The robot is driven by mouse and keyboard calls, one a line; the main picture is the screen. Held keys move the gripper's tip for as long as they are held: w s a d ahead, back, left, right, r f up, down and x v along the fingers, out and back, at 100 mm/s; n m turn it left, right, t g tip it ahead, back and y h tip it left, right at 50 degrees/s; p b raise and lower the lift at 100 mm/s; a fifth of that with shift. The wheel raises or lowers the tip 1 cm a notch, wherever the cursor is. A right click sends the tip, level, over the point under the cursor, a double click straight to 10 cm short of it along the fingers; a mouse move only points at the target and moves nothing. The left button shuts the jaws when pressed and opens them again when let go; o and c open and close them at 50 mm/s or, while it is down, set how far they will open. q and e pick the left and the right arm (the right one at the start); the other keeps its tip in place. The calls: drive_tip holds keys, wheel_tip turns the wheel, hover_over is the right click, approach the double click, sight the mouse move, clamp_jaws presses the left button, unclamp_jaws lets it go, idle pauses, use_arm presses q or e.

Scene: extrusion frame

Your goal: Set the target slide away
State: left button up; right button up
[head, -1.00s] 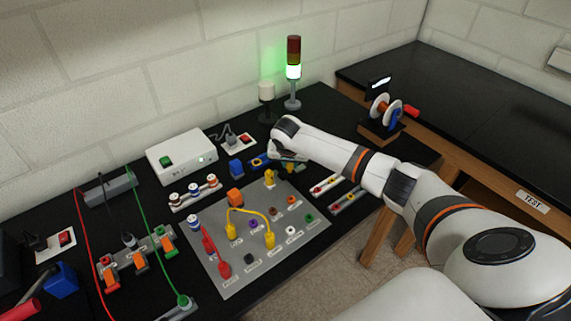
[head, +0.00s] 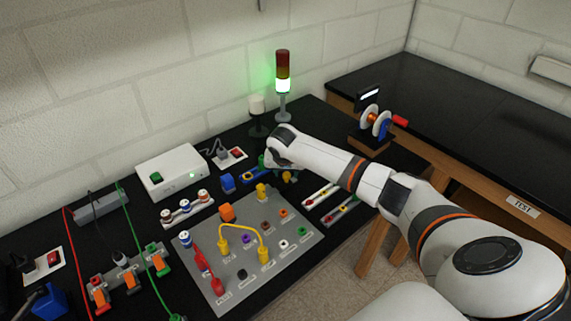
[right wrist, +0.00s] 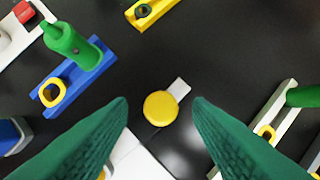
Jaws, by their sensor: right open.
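I cannot tell which piece is the target slide. My right gripper (right wrist: 160,105) is open, its green fingers on either side of a round yellow knob (right wrist: 160,108) with a small pale tab beside it. The knob is between the fingers and not gripped. In the head view my right gripper (head: 284,172) is over the table behind the grey panel (head: 215,285), its fingers mostly hidden. A blue slide (right wrist: 68,88) with a yellow ring and a green post lies left of the fingers. White rails (head: 320,194) with coloured pieces lie right of the panel. My left gripper is not in view.
A yellow piece (right wrist: 150,12) lies at the top of the wrist view. A white box (head: 170,172), a signal tower (head: 283,85) lit green and a pale-topped cylinder (head: 257,115) stand behind the panel. A reel stand (head: 375,125) is on the right. Red and green cables cross the left side.

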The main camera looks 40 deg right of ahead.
drive_tip(key=b+v, duration=0.1)
drive_tip(key=v, duration=1)
